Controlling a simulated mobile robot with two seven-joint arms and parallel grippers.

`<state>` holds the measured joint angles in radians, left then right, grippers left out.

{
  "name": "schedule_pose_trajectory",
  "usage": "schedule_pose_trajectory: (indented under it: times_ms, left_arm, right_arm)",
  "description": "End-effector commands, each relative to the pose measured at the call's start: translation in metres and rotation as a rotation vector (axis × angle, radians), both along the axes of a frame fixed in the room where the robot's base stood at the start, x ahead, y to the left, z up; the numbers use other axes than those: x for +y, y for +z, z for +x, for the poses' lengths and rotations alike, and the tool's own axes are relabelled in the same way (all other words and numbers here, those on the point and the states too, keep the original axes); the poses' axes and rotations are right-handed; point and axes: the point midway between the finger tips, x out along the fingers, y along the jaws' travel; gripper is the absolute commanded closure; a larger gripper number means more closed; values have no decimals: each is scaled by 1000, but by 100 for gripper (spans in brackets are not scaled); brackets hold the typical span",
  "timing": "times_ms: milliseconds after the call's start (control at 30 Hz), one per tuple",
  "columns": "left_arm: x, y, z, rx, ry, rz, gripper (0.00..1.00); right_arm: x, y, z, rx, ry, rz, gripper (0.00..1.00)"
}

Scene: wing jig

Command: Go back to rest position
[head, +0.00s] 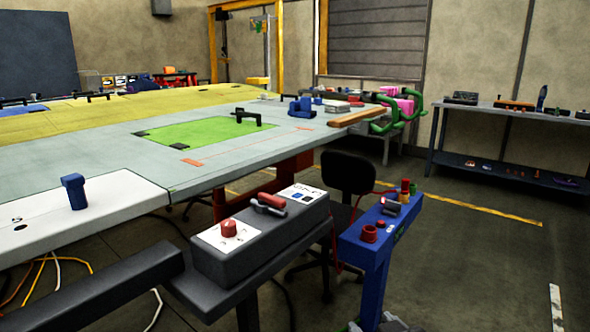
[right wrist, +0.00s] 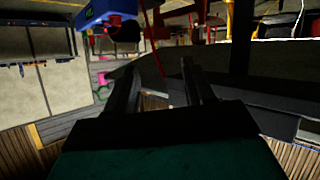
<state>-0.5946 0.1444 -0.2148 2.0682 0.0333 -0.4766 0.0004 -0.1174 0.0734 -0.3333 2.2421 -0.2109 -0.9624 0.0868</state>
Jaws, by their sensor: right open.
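My right gripper (right wrist: 160,78) shows in the right wrist view with its two dark fingers spread apart and nothing held between them. In the head view only a small grey piece of what appears to be this gripper (head: 388,325) shows at the bottom edge, below the blue stand (head: 376,262). Its fingertips cannot be made out there. The blue stand shows upside down at the top of the right wrist view (right wrist: 92,14), apart from the fingers. My left gripper is in neither view.
A dark console (head: 262,245) with a red knob stands left of the blue stand. A black chair (head: 347,172) is behind them. The large wing table (head: 130,190) fills the left. A grey shelf table (head: 510,110) stands at the right wall.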

Motion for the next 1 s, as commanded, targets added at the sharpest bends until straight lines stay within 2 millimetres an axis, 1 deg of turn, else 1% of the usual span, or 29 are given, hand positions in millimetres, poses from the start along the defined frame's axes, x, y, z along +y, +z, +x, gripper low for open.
schedule_pose_trajectory:
  times_ms: [33, 100, 167, 200, 267, 300, 367, 400, 567, 600, 700, 1000]
  left_arm:
    - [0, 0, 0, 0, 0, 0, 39]
    - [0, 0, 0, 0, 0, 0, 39]
    - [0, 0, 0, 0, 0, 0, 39]
    - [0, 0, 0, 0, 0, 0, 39]
    - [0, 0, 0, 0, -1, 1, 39]
    - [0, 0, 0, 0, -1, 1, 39]
    - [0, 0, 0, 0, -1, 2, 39]
    - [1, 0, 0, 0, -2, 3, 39]
    - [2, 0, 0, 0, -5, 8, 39]
    - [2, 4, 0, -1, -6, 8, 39]
    - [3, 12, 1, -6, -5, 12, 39]
    - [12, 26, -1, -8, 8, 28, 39]
  right_arm:
    - [-15, -28, -25, 121, -25, -6, 47]
    - [-30, -55, -55, 261, -48, -13, 47]
    - [-40, -73, -79, 364, -62, -22, 47]
    - [-46, -82, -94, 424, -69, -25, 47]
    - [-53, -94, -115, 506, -79, -31, 47]
    - [-58, -100, -129, 559, -84, -35, 47]
    - [-64, -109, -149, 632, -88, -43, 47]
    - [-68, -113, -162, 678, -90, -46, 47]
    - [-81, -126, -214, 854, -98, -63, 47]
    - [-81, -125, -214, 856, -95, -63, 47]
    - [-78, -126, -200, 797, -88, -52, 47]
    - [-68, -131, -168, 616, -60, -17, 47]
